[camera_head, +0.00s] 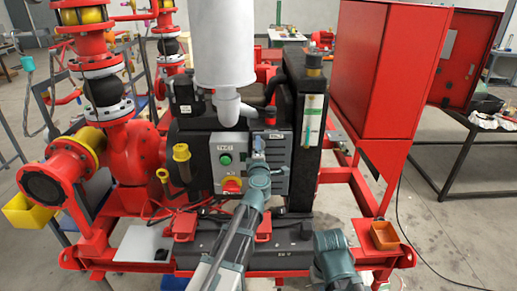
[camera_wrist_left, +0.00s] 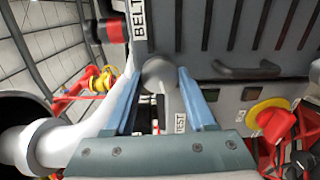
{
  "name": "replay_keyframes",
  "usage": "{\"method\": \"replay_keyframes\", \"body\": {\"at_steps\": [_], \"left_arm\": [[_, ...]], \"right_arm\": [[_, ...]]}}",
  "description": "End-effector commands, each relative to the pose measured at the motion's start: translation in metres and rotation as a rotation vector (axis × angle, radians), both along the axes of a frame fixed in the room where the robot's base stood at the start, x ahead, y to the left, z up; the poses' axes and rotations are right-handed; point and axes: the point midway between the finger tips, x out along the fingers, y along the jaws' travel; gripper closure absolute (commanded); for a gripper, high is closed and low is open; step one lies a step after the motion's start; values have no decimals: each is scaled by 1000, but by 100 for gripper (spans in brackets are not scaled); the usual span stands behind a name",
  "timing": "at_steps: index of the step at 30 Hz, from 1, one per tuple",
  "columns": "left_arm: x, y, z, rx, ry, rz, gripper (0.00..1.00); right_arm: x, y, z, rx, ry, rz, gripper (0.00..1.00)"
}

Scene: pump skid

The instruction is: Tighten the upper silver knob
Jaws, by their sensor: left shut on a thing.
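The round silver knob (camera_wrist_left: 158,73) sits between the two blue fingers of my left gripper (camera_wrist_left: 158,84) in the left wrist view. The fingers are shut on it from both sides. In the head view my left gripper (camera_head: 259,147) reaches the dark upper part of the machine's front, just right of the grey control panel (camera_head: 219,171), and hides the knob. I cannot tell how far the knob is turned. My right gripper is not in view; only part of my right arm shows at the bottom of the head view.
A green button (camera_head: 225,160) and a red-and-yellow switch (camera_head: 232,185) are left of the gripper. A white elbow pipe (camera_head: 228,106) hangs close above left. A dark handle (camera_wrist_left: 247,70) is near the knob. A sight gauge (camera_head: 311,118) and red cabinet (camera_head: 380,70) stand right.

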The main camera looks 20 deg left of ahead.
Motion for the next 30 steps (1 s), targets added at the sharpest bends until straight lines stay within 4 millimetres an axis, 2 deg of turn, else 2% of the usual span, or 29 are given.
{"method": "replay_keyframes", "body": {"at_steps": [30], "left_arm": [[-1, -1, -3, -918, -264, 1, 100]], "right_arm": [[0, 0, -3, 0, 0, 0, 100]]}}
